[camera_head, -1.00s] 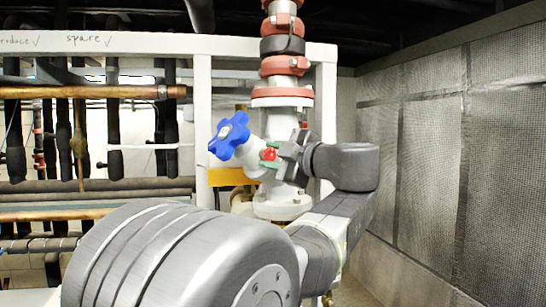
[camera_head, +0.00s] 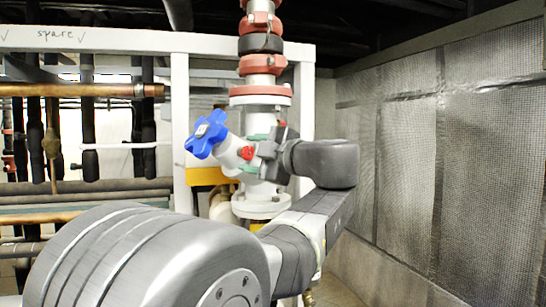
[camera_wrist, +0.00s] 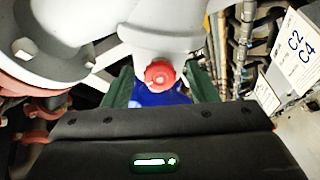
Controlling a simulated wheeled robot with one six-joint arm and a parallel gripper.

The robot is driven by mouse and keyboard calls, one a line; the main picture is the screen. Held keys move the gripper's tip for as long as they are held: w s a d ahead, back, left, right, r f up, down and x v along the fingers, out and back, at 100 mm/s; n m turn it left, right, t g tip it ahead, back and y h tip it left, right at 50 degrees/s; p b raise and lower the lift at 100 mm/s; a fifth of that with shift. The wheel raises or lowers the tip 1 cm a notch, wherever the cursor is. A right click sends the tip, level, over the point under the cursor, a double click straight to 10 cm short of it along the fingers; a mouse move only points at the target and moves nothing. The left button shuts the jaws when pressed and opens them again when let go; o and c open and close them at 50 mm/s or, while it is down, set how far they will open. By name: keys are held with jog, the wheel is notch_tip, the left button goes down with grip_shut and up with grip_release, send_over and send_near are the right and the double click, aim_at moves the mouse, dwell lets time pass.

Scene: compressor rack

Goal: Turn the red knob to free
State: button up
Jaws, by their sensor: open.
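The small red knob (camera_head: 247,153) sits on the side of the white valve body, just right of a blue star-shaped handwheel (camera_head: 206,134). My gripper (camera_head: 252,153) reaches in from the right at the knob, its green fingertips above and below it. In the wrist view the red knob (camera_wrist: 160,74) shows between the two green fingers of my gripper (camera_wrist: 160,84), which stand apart on its left and right. I cannot tell whether either finger touches it. Part of the blue handwheel (camera_wrist: 158,97) shows behind the knob.
A vertical pipe with red and black couplings (camera_head: 261,43) rises above the valve. A white frame post (camera_head: 180,120) stands left, with dark and copper pipes beyond. A mesh-covered wall (camera_head: 440,160) bounds the right side. A white label sign (camera_wrist: 296,55) shows in the wrist view.

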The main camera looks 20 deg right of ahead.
jog(key=b+v, duration=0.3)
jog(key=v, duration=1)
jog(key=shift+d, duration=0.1)
jog(key=p+x, duration=0.3)
jog(key=x, duration=1)
jog(key=shift+w+a, duration=0.25)
jog(key=shift+w, duration=0.05)
jog(key=shift+s, duration=0.1)
